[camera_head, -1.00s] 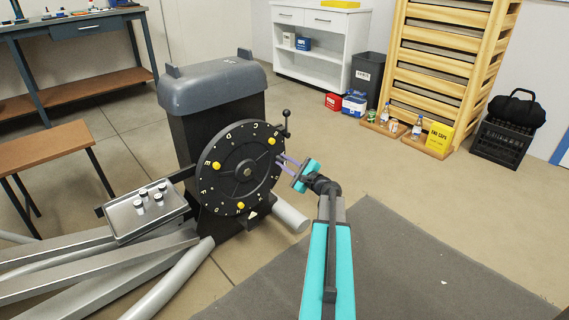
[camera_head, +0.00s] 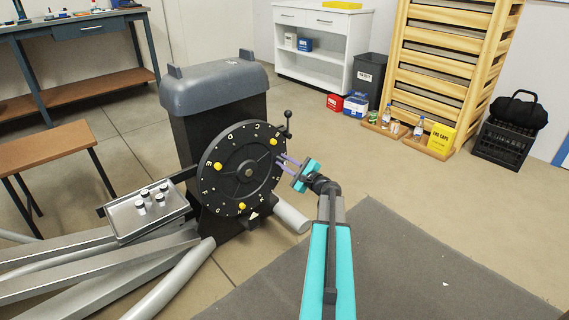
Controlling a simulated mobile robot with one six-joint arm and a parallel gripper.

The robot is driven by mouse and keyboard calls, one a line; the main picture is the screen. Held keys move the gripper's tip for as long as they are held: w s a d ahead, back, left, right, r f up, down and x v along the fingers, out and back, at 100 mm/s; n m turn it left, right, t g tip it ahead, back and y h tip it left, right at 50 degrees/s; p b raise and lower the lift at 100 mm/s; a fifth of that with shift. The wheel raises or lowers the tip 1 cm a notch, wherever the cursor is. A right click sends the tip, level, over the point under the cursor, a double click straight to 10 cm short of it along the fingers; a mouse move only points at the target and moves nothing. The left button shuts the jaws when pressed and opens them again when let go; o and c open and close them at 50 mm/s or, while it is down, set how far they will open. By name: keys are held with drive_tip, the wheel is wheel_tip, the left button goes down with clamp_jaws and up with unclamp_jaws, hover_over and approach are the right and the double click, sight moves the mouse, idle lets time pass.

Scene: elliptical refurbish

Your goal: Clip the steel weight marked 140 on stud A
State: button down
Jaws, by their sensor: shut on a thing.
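A black upright disc (camera_head: 232,178) with letters around its rim and a few yellow knobs (camera_head: 273,142) stands on the front of a dark machine. Several small pale cylinders with dark tops (camera_head: 163,188) stand on a metal tray (camera_head: 127,227) left of the disc. Their markings are too small to read, so I cannot tell which is 140. My gripper (camera_head: 282,160) is at the right edge of the disc, its fingers pointing left towards the rim. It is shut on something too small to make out. I cannot read which letter is A; the stud there cannot be told apart.
The dark machine (camera_head: 216,87) has a black ball-ended lever (camera_head: 288,122) by the disc's upper right. Grey rails and tubes (camera_head: 120,265) lie at the lower left. A brown bench (camera_head: 45,146) stands at the left. A dark mat (camera_head: 400,260) covers the open floor at right.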

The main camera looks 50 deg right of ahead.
drive_tip(key=c, duration=1.5)
unclamp_jaws()
drive_tip(key=s+p, duration=0.1)
drive_tip(key=s, duration=0.3)
drive_tip(key=s+p, duration=0.1)
drive_tip(key=s, duration=0.4)
drive_tip(key=s+a+p, duration=0.1)
drive_tip(key=s+p, duration=0.1)
drive_tip(key=s, duration=0.2)
drive_tip(key=shift+s+a+r, duration=0.1)
drive_tip(key=shift+s, duration=0.25)
